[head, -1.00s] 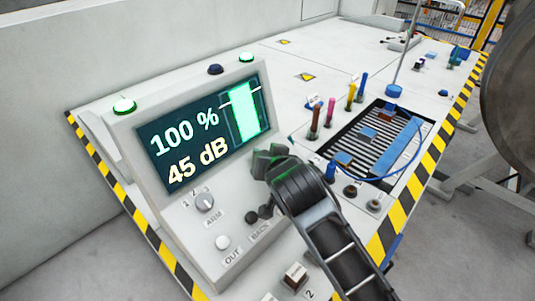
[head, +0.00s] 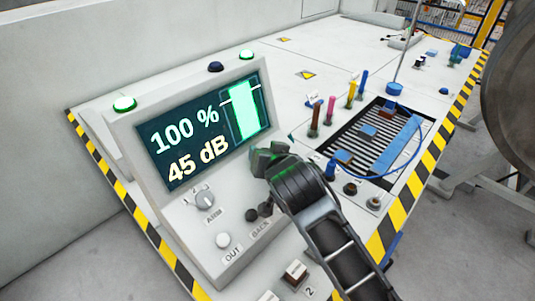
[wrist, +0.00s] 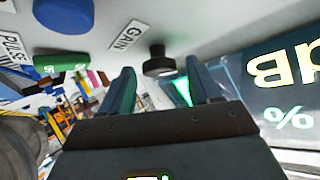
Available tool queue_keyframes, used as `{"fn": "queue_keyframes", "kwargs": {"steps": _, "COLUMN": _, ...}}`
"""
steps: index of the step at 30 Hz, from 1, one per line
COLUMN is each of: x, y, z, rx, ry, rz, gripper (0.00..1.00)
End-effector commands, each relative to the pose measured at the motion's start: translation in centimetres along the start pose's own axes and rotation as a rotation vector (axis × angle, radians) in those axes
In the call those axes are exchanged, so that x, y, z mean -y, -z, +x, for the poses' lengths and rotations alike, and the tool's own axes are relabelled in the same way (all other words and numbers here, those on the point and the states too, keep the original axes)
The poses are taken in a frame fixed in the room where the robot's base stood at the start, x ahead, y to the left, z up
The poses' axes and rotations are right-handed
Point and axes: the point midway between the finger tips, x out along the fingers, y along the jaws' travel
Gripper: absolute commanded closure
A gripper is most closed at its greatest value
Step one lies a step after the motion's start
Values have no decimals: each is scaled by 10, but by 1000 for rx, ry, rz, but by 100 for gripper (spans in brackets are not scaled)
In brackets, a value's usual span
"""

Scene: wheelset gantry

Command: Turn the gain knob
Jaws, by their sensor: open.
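The gain knob (wrist: 158,61) is a dark round knob on the console's pale face, beside its GAIN label (wrist: 125,36) in the wrist view. In the head view the knob is hidden behind my gripper (head: 266,160). My gripper in the wrist view (wrist: 160,80) is open, with the knob showing between and just beyond its two fingertips. I cannot tell whether either finger touches it. The console display (head: 205,130) reads 100 % and 45 dB, with a tall green bar at its right.
The ARM selector (head: 205,200), the OUT button (head: 223,240) and small black controls (head: 258,212) lie below the display. A blue button (wrist: 62,10) and a green one (wrist: 60,62) are near the knob in the wrist view. A slotted tray (head: 350,130) stands right of the console.

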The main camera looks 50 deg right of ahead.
Motion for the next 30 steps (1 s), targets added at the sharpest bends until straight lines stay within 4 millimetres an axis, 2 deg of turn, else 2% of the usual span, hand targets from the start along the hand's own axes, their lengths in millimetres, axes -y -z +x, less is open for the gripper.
{"fn": "queue_keyframes", "kwargs": {"steps": 12, "x": 0, "y": -1, "z": -60, "rx": 1, "ry": 2, "rz": 0, "gripper": 38}}
{"fn": "queue_keyframes", "kwargs": {"steps": 15, "x": 0, "y": -1, "z": -70, "rx": 1, "ry": 0, "rz": -1, "gripper": 38}}
{"fn": "queue_keyframes", "kwargs": {"steps": 20, "x": 0, "y": -1, "z": -76, "rx": 1, "ry": 0, "rz": 0, "gripper": 38}}
{"fn": "queue_keyframes", "kwargs": {"steps": 30, "x": 0, "y": 0, "z": -76, "rx": 1, "ry": 0, "rz": 0, "gripper": 38}}
